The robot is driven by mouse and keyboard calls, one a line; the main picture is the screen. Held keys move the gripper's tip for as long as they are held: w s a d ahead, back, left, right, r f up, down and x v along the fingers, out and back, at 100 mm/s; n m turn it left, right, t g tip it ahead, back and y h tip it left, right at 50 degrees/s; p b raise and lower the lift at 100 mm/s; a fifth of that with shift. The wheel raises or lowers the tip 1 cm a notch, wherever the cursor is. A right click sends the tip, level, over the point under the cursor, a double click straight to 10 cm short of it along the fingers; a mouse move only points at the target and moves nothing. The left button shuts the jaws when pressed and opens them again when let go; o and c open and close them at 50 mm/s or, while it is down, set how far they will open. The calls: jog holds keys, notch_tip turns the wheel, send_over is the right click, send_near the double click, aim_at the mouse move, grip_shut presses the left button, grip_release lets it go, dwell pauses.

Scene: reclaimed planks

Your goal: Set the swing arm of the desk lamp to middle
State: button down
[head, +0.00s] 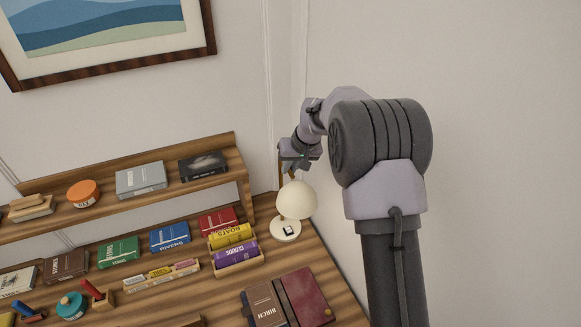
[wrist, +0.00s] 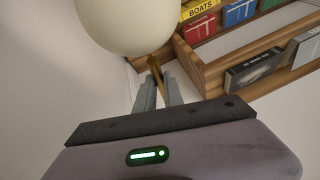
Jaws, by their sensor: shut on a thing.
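The desk lamp has a round cream shade (head: 297,199) above a pale base (head: 286,229) with a dark switch, at the right end of the desk near the wall corner. In the wrist view the shade (wrist: 127,22) fills the upper left. The lamp's brass swing arm (wrist: 155,68) runs from below the shade down between my fingers. My gripper (wrist: 158,85) is shut on this swing arm. In the head view my gripper (head: 288,165) is just above and behind the shade, and its fingers are small and partly hidden.
A wooden shelf (head: 245,185) stands left of the lamp, carrying a black box (head: 203,165) and other boxes. A wooden holder (head: 240,266) with yellow and purple boxes is near the lamp base. A maroon book (head: 306,296) lies in front. Walls are close behind and right.

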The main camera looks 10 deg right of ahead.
jog(key=w+a+m+h+b, duration=0.1)
jog(key=a+m+h, duration=0.2)
jog(key=a+m, duration=0.3)
jog(key=shift+w+a+m+t, duration=0.25)
jog(key=shift+a+m+t, duration=0.05)
jog(key=shift+m, duration=0.5)
jog(key=c, duration=1.5)
grip_release()
jog(key=shift+o, duration=0.2)
jog(key=shift+r, duration=0.1)
jog(key=p+v, duration=0.1)
jog(key=v, duration=1.6)
jog(key=shift+a+r, duration=0.15)
jog(key=shift+a, duration=0.05)
